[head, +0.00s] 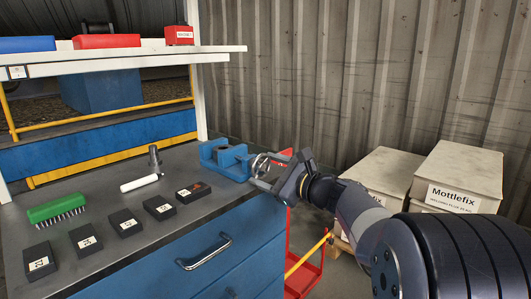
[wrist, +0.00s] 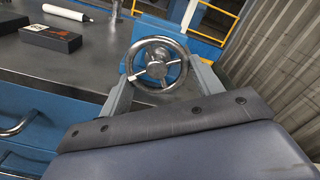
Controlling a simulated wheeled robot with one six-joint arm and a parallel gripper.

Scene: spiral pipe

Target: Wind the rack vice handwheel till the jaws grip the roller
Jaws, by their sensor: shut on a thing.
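The blue rack vice (head: 226,161) sits at the right end of the grey workbench, its bright metal handwheel (head: 262,164) facing my arm. In the wrist view the spoked handwheel (wrist: 157,64) has a small pale mark on its left rim. My gripper (head: 264,172) is shut on the handwheel, with one finger at each side of the rim; its fingers also show in the wrist view (wrist: 162,76). A white cylinder (head: 139,183) lies on the bench left of the vice. I cannot tell whether it is the roller, or what is between the jaws.
Several black labelled blocks (head: 126,223) and a green brush (head: 58,210) lie along the bench. A dark upright cylinder (head: 154,159) stands behind the white one. A drawer handle (head: 204,252) sticks out in front. White cartons (head: 455,178) stand right, near a corrugated wall (head: 375,75).

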